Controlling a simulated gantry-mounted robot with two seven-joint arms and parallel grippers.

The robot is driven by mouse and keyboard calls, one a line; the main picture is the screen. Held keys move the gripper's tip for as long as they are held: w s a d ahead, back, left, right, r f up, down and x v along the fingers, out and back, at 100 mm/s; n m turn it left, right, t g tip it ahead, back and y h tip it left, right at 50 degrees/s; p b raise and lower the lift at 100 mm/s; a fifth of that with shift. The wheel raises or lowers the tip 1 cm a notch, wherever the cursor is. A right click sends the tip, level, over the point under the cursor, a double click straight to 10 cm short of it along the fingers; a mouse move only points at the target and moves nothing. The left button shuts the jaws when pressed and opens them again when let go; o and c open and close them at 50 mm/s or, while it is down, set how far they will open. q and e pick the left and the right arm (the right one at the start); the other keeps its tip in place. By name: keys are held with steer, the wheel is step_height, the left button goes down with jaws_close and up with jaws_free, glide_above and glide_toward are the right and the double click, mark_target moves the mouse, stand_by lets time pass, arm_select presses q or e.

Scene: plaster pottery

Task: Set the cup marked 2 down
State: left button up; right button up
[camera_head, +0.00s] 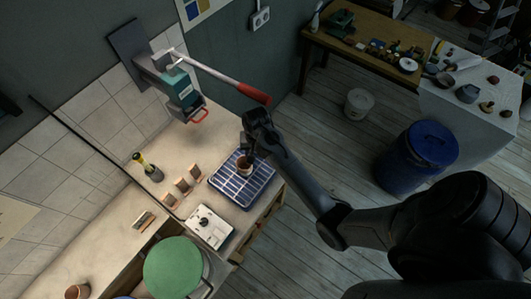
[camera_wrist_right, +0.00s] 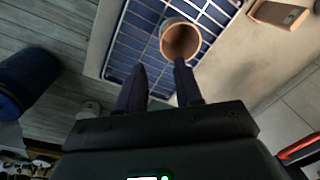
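A small brown cup (camera_head: 243,170) is on the blue slatted rack (camera_head: 258,187) on the bench in the head view. The wrist view shows the cup (camera_wrist_right: 177,42) from above, with its round opening towards the camera and the rack (camera_wrist_right: 128,50) under it. No mark 2 is readable. My right gripper (camera_head: 249,153) is over the rack at the cup. In the wrist view the right gripper (camera_wrist_right: 159,66) has its fingers apart, with one fingertip overlapping the cup's near rim and the other beside it. I cannot tell whether that finger touches the cup. My left gripper is not in view.
Several small brown pieces (camera_head: 182,186) stand left of the rack. A white device (camera_head: 211,227) and a green round lid (camera_head: 172,267) are nearer. A wall-mounted press with a red-gripped lever (camera_head: 254,94) overhangs the bench behind. A blue barrel (camera_head: 408,165) stands on the floor.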

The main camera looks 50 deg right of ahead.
steer(key=s+a+r+n+t, duration=0.1)
steer(key=s+a+r+n, duration=0.1)
steer(key=s, duration=0.4)
steer(key=s+a+r+n+t, duration=0.1)
steer(key=s+a+r+n, duration=0.2)
steer(key=s+a+n, duration=0.2)
steer(key=s+a+r+n, duration=0.2)
steer(key=s+a+n, duration=0.1)
steer(key=s, duration=0.6)
steer(key=shift+s+a+r+n+t, duration=0.25)
steer(key=shift+n+t, duration=0.15)
steer(key=shift+n, duration=0.2)
step_height(320, 180, up, 3)
steer(key=p, duration=0.3)
steer(key=shift+r, duration=0.15)
